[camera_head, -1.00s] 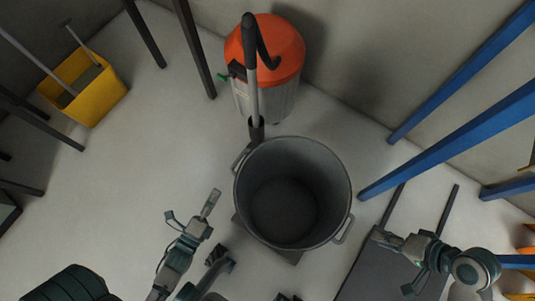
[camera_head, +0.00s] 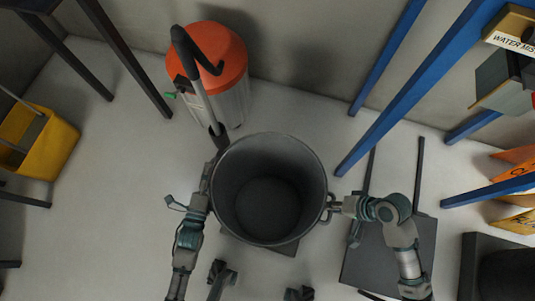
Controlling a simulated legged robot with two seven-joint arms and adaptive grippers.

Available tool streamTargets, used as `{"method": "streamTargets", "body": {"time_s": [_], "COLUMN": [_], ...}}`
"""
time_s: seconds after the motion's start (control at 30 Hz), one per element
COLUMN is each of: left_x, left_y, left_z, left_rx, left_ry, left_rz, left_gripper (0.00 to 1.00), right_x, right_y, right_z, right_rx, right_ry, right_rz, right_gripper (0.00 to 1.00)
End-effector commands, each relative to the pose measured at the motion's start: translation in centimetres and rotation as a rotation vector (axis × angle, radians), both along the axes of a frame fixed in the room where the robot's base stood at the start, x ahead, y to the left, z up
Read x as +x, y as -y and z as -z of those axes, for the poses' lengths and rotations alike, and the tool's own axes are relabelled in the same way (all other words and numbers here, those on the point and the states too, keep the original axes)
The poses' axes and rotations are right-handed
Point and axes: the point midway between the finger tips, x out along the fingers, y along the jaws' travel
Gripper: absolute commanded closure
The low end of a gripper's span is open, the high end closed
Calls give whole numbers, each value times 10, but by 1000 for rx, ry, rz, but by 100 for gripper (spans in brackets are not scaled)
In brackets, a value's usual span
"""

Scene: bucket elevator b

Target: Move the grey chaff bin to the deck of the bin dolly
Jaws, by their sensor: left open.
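The grey chaff bin (camera_head: 268,238) is an open, round metal tub in the middle of the head view. It is upright and looks empty, over a dark square plate (camera_head: 284,248). My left gripper (camera_head: 208,178) is open beside the bin's left side; the left handle is mostly hidden there. My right gripper (camera_head: 334,206) is at the right handle (camera_head: 327,212); I cannot tell whether its fingers are closed on it. The bin dolly (camera_head: 378,262), with a dark flat deck and upright bars, stands right of the bin, partly under my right arm.
An orange-topped vacuum (camera_head: 220,55) with a hose stands behind the bin, its wand close to the rim. Blue rack posts (camera_head: 400,95) rise at the right. A yellow bucket (camera_head: 45,140) is at far left. Pale floor (camera_head: 120,170) at left is clear.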

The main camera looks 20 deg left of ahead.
Motion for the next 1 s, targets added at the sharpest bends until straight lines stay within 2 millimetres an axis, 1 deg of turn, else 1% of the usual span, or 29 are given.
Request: {"method": "streamTargets", "body": {"time_s": [0.17, 0.2, 0.23, 0.27, 0.3, 0.33, 0.6, 0.77, 0.87, 1.0], "left_x": [0, 0, 0, 0, 0, 0, 0, 1, 2, 6], "left_y": [0, 0, 0, 0, 0, 0, -1, -1, -1, -1], "left_z": [0, 0, 0, 0, 0, 0, 1, -3, -10, -31], "left_rx": [0, 0, 0, 0, 0, 0, 1, 1, 1, 2], "left_ry": [0, 0, 0, 0, 0, 0, -3, 5, 13, 39], "left_rz": [0, 0, 0, 0, 0, 0, -1, -1, -1, -1], "left_gripper": [57, 67, 75, 82, 92, 100, 100, 100, 100, 100], "right_x": [0, 0, 0, 0, 0, 0, 0, 1, 3, 7], "right_y": [0, 0, 0, 0, 0, 0, 0, 0, 0, 0], "right_z": [0, 0, 0, 0, 0, 0, 0, -3, -11, -31], "right_rx": [0, 0, 0, -1, -1, -1, -1, 1, 1, 2], "right_ry": [0, 0, 0, 0, -1, -1, -1, 4, 13, 39], "right_rz": [0, 0, 0, 0, 1, 1, 1, 1, 1, 1], "right_gripper": [80, 90, 97, 100, 100, 100, 100, 100, 100, 100]}}
